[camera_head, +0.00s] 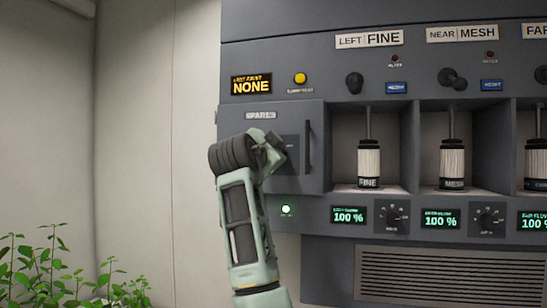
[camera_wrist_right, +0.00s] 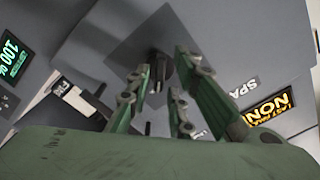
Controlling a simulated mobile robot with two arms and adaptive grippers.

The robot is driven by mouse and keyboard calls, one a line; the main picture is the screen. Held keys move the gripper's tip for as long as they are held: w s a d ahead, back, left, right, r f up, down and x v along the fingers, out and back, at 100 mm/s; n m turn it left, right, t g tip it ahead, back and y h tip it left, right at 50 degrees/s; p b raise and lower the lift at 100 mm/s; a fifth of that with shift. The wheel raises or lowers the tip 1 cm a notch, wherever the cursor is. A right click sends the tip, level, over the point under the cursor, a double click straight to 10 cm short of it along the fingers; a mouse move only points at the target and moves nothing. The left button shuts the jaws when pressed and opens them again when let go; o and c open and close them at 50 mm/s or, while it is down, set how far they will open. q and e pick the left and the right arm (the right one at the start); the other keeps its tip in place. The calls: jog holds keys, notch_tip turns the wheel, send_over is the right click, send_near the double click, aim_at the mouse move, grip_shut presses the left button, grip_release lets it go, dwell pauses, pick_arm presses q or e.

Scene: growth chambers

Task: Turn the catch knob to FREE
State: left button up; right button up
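The grey spares door (camera_head: 262,184) is shut on the left part of the cabinet, with a dark square plate (camera_head: 291,158) on it. In the right wrist view a dark catch knob (camera_wrist_right: 159,66) stands out from that plate. In the head view my right gripper (camera_head: 272,150) is in front of the plate and hides the knob. In the right wrist view my right gripper (camera_wrist_right: 160,88) has its fingers apart, one on each side of the knob. I cannot tell whether they touch it or which way the knob points. My left gripper is in neither view.
A dark vertical handle (camera_head: 308,147) is just right of the plate. Bays with a FINE cartridge (camera_head: 369,162) and a MESH cartridge (camera_head: 452,162) are farther right. A yellow button (camera_head: 300,78) is above the door. Green plants (camera_head: 60,270) stand at lower left.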

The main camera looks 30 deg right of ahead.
jog(key=shift+o, duration=0.4)
jog(key=v, duration=1.2)
